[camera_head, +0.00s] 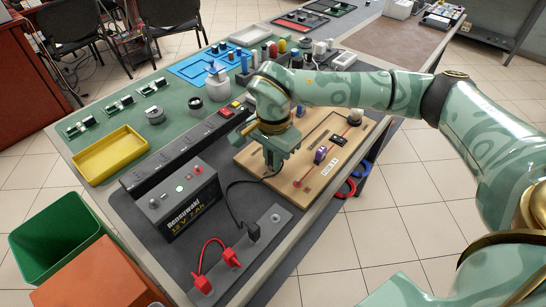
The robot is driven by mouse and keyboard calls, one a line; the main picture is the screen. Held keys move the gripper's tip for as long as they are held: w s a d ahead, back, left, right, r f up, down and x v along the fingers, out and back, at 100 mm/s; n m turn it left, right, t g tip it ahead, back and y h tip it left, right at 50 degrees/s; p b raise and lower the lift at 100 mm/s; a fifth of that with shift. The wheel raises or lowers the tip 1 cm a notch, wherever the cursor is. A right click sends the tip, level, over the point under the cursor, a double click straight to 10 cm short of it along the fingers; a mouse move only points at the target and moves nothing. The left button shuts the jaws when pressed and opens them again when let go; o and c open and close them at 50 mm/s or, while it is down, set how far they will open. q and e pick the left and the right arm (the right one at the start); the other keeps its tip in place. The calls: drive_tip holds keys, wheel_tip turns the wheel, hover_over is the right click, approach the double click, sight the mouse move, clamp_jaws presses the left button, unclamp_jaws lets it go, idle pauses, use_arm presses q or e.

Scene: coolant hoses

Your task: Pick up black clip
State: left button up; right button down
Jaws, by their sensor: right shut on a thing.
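My right gripper (272,164) is over the left part of the wooden circuit board (299,185), with its fingers pointing down. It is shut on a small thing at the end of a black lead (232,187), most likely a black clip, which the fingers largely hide. The lead curves left and down to another black clip (253,232) on a grey metal strip (276,217). I cannot tell whether the held clip touches the board. My left gripper is out of view.
A black battery (178,204) stands left of the board. Two red clips (230,257) joined by a red lead sit on the strip. A long black power strip (180,154) and a yellow tray (110,155) lie farther left. A green bin (60,235) stands beside the table.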

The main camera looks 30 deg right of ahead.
drive_tip(key=shift+r, duration=0.1)
drive_tip(key=shift+r, duration=0.3)
wheel_tip(320, 180, up, 3)
drive_tip(key=shift+f+p, duration=0.15)
drive_tip(key=shift+p, duration=0.8)
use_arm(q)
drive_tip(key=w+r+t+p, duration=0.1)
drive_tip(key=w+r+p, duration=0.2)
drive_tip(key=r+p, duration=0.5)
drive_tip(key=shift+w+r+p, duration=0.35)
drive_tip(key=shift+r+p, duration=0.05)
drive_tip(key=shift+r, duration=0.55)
use_arm(e)
drive_tip(key=s+d+r, duration=0.2)
drive_tip(key=s+r, duration=0.4)
drive_tip(key=s+d+r, duration=0.3)
drive_tip(key=s+r, duration=0.3)
drive_tip(key=shift+s+d+r, duration=0.25)
drive_tip(key=shift+s, duration=0.15)
drive_tip(key=shift+f, duration=0.1)
